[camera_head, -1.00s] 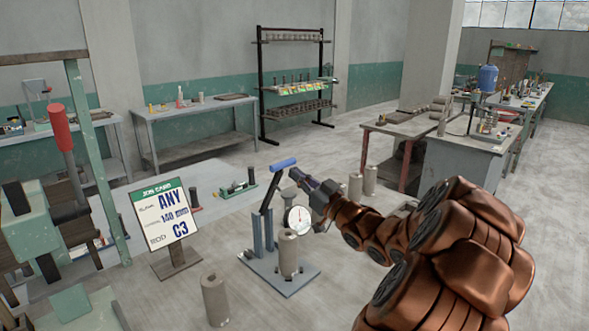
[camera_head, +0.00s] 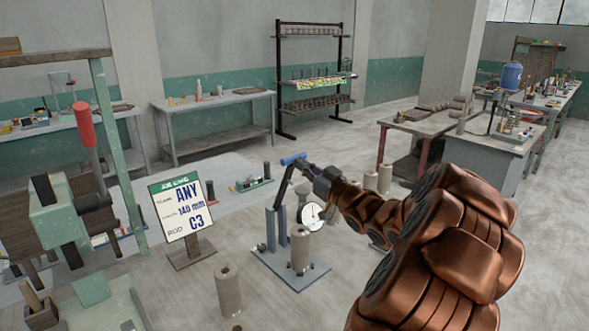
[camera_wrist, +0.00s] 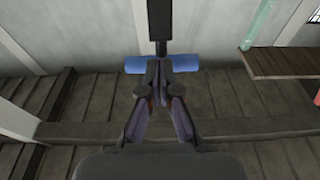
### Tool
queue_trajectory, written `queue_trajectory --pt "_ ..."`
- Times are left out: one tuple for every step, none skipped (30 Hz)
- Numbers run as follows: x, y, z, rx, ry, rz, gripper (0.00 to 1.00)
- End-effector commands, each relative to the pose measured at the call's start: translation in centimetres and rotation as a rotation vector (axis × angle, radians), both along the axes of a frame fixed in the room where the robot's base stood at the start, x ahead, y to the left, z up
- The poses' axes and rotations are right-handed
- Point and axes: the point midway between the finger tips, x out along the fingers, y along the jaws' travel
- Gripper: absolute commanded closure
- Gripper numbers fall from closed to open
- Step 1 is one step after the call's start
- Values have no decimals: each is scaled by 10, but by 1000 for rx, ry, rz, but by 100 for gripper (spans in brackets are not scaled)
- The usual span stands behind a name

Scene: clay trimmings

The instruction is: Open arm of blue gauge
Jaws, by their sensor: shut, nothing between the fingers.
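The gauge (camera_head: 311,275) stands on a grey-blue plate with two uprights, a clay cylinder (camera_head: 300,250) and a round white dial (camera_head: 310,216). Its dark arm (camera_head: 283,188) rises from the uprights, tilted slightly right, with a blue handle (camera_head: 293,159) across its top. My gripper (camera_head: 304,167) is shut and empty, close to the handle on its right side. In the wrist view the closed fingertips (camera_wrist: 160,73) overlap the middle of the blue handle (camera_wrist: 188,63). I cannot tell whether they touch it.
A job card (camera_head: 181,208) stands left of the gauge. A loose clay cylinder (camera_head: 229,291) is at the front left, and more cylinders (camera_head: 384,178) stand behind my arm. A green press (camera_head: 60,215) is at the left edge. A low rack (camera_head: 253,184) lies behind.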

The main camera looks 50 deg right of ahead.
Motion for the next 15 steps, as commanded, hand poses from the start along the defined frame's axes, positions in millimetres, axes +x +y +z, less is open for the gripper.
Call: queue_trajectory --pt "0 -4 8 -4 17 -8 100" --pt "2 -5 9 -2 28 -10 100" --pt "3 -6 10 -1 41 -11 100" --pt "5 -6 10 0 50 -12 100" --pt "6 -7 10 2 56 -12 100" --pt "7 -7 11 3 63 -13 100" --pt "8 -7 11 5 67 -14 100" --pt "9 -7 11 5 71 -14 100" --pt "9 -7 10 7 74 -13 100" --pt "10 -7 10 7 75 -13 100" --pt "10 -7 10 7 75 -13 100" --pt "10 -7 9 7 75 -12 100" --pt "10 -7 9 7 75 -12 100" --pt "10 -7 9 7 75 -12 100" --pt "10 -6 9 7 75 -12 100"
